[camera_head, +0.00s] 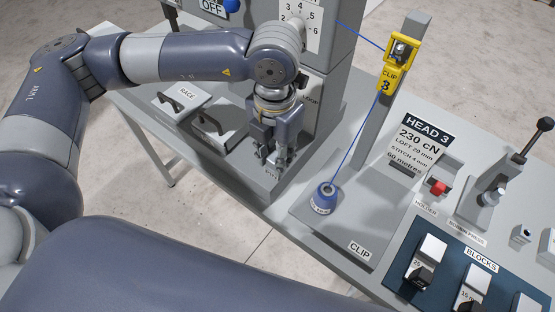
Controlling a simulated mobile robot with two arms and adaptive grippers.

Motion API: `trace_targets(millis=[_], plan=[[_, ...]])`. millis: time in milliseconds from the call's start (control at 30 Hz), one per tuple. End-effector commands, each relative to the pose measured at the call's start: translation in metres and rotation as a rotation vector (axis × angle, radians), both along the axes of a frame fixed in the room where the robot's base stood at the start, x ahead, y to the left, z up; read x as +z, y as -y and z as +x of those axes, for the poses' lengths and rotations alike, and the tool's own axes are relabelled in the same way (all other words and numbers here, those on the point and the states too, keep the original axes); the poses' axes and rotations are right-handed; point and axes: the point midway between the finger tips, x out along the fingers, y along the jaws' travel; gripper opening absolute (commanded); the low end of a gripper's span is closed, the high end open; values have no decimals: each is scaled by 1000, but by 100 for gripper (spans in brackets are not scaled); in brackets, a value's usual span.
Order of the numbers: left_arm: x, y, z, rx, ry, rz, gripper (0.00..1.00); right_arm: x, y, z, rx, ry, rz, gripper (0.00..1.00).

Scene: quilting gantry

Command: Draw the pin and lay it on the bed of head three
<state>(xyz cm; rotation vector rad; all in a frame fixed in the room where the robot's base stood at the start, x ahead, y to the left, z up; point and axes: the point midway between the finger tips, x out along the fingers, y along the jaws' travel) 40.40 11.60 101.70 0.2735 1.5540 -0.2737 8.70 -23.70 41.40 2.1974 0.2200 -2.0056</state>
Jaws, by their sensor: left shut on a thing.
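My left gripper (275,157) points down over the grey bed (245,172) at the foot of the tall machine column. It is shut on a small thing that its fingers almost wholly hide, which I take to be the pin. A partly covered label lies just below the fingertips. I cannot tell whether the pin is still seated or clear of the bed. The head three sign (424,135) stands to the right, reading 230 cN. My right gripper is out of view.
A red-topped holder, a lever and a BLOCKS tray (393,281) are at right. Black-handled covers, one labelled RACE (187,95), lie left of the gripper.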

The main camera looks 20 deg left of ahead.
Motion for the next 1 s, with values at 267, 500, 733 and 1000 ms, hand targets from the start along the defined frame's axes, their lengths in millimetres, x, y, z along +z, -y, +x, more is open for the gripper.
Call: trace_targets(millis=[267, 500, 733, 1000], plan=[[10, 0, 1, 0, 2, -2, 0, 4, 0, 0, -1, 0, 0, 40], [18, 0, 1, 0, 2, 0, 0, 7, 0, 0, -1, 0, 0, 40], [26, 0, 0, 0, 1, 0, 0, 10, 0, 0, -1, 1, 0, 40], [35, 0, 0, 0, 2, -1, 0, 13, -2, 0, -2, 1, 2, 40]])
